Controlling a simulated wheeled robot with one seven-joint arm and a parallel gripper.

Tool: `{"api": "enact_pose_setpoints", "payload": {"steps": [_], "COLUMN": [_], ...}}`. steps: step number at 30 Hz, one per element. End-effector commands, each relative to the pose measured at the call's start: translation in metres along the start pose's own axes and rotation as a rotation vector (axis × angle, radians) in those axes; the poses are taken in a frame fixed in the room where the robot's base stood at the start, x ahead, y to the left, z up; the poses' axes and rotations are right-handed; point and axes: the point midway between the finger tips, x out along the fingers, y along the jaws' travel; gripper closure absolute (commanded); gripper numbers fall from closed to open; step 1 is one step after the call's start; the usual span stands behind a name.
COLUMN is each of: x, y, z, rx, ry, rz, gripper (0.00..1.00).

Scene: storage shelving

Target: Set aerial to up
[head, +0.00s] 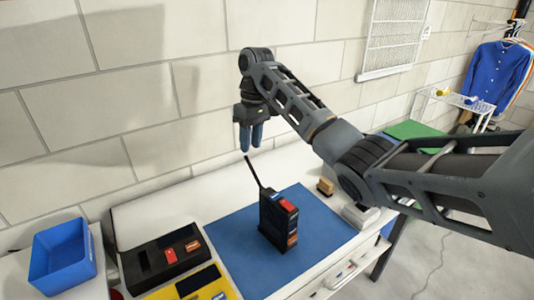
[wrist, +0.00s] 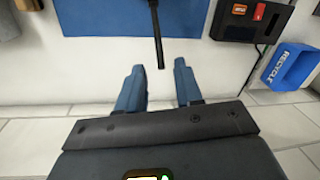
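A black radio-like device (head: 268,222) with red and orange parts stands upright on a blue mat (head: 228,232). Its thin black aerial (head: 253,172) slants up and left from the body's top in the head view. In the wrist view the aerial (wrist: 157,38) comes down from the top edge, its end lying between the lines of my two fingers. My gripper (head: 250,148) points down above the aerial's free end. Its blue fingers are open in the wrist view (wrist: 159,68), with nothing held between them. The device's body is outside the wrist view.
A yellow panel (head: 215,279) lies in front. A small brown block (head: 325,186) sits to the right. The block wall is close behind.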

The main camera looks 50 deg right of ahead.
Motion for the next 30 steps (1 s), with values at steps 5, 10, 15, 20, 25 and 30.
{"api": "enact_pose_setpoints", "payload": {"steps": [5,10,15,20,25,30], "x": [0.024,0.046,0.067,0.076,0.078,0.077], "y": [-0.002,-0.001,-0.001,-0.001,-0.001,-0.001], "z": [0.0,0.001,0.001,0.001,0.0,0.0], "rx": [-0.001,0.001,0.0,-0.001,-0.001,-0.001], "ry": [-0.006,-0.007,-0.004,-0.003,-0.002,-0.002], "rz": [-0.001,-0.001,0.0,0.0,0.0,0.0], "gripper": [0.65,0.65,0.65,0.65,0.65,0.72]}}
